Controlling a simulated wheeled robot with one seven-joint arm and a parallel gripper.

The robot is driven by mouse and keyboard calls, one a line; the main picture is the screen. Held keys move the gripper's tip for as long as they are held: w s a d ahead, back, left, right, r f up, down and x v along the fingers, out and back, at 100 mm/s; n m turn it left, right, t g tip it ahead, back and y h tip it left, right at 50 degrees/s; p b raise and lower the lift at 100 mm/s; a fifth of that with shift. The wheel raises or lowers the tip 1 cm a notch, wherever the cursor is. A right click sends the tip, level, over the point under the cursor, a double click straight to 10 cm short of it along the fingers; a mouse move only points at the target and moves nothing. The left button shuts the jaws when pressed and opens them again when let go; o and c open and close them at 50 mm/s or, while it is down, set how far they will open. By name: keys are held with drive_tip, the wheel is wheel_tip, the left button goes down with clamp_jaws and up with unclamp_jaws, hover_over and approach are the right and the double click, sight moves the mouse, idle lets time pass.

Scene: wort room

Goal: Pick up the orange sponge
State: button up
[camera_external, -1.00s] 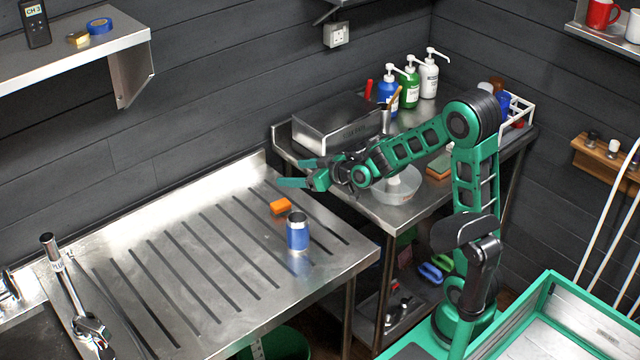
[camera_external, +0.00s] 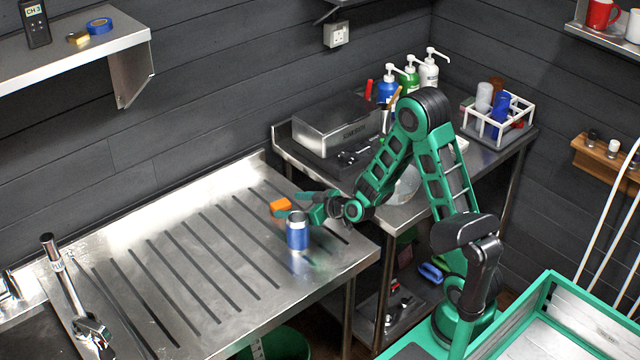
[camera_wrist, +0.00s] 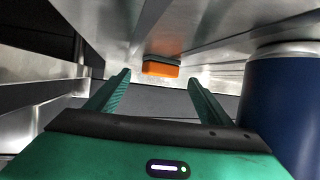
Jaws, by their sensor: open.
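The orange sponge (camera_external: 281,204) lies on the ribbed steel drainboard (camera_external: 190,262). In the wrist view the sponge (camera_wrist: 160,68) shows an orange body with a dark greenish layer, ahead of and between my two fingers. My gripper (camera_external: 291,204) is open and low over the drainboard, its fingers pointing left toward the sponge. In the wrist view my gripper (camera_wrist: 158,80) has nothing between its fingers. A blue can with a steel rim (camera_external: 297,232) stands upright close in front of my gripper. The same can (camera_wrist: 284,105) fills the right side of the wrist view.
A tap (camera_external: 72,290) stands at the drainboard's left end. A steel box (camera_external: 335,128), pump bottles (camera_external: 411,80) and a white rack (camera_external: 500,115) stand on the counter behind my arm. The drainboard left of the sponge is clear.

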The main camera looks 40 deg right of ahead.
sight(283, 204)
drive_tip(key=shift+x, duration=2.85)
drive_tip(key=c, duration=1.1)
